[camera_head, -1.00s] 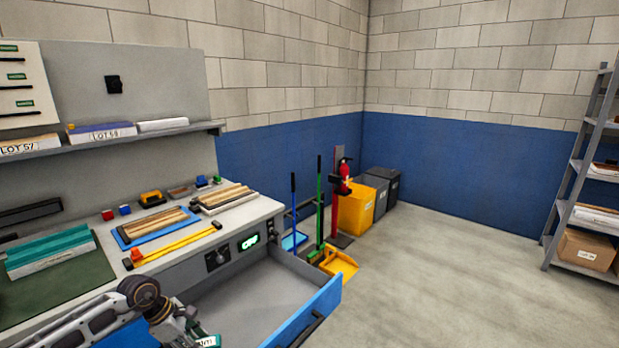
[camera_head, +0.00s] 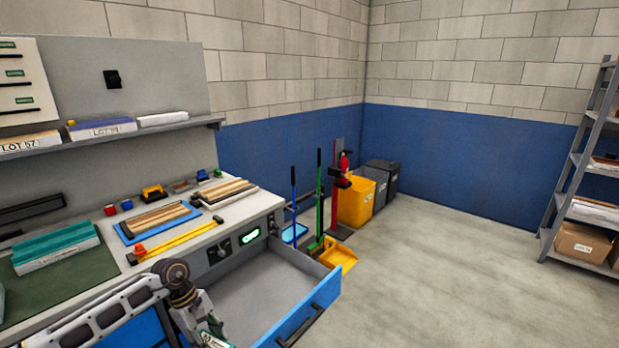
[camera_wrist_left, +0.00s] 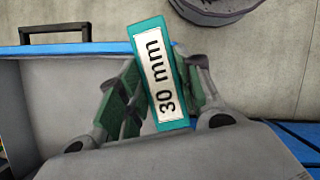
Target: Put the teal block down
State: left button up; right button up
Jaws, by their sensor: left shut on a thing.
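The teal block (camera_wrist_left: 150,34) has a white label reading "30 mm". In the left wrist view it stands slightly tilted between the green-padded fingers of my left gripper (camera_wrist_left: 165,78), which is shut on it. In the head view my left gripper (camera_head: 211,337) is at the bottom edge, over the near part of the open drawer (camera_head: 262,294). There the block is mostly cut off or hidden. The drawer's grey floor looks empty where it shows. My right gripper is not in view.
The drawer has a blue front with a black handle (camera_head: 302,325). The workbench (camera_head: 262,204) carries a blue tray (camera_head: 124,238) of wooden strips, a yellow-and-black tool and a stack with a teal top (camera_head: 54,243).

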aim_at(220, 346)
pick_arm(q)
jog(key=d+m, duration=0.1)
jog(key=m, duration=0.1)
jog(key=r+m+g+y+p, duration=0.1)
jog(key=m, duration=0.1)
jog(key=s+d+r+m+p, duration=0.1)
jog(key=m, duration=0.1)
jog(key=shift+d+g+y, duration=0.35)
jog(key=shift+g+y, duration=0.05)
jog(key=r+m, duration=0.1)
jog(key=m, duration=0.1)
jog(key=d+m+y+p, duration=0.1)
jog(key=m, duration=0.1)
jog(key=s+r+m+y, duration=0.1)
jog(key=m, duration=0.1)
jog(key=shift+d+r+g+p, duration=0.35)
jog(key=shift+d+g, duration=0.05)
jog(key=shift+r+m, duration=0.1)
jog(key=shift+m, duration=0.5)
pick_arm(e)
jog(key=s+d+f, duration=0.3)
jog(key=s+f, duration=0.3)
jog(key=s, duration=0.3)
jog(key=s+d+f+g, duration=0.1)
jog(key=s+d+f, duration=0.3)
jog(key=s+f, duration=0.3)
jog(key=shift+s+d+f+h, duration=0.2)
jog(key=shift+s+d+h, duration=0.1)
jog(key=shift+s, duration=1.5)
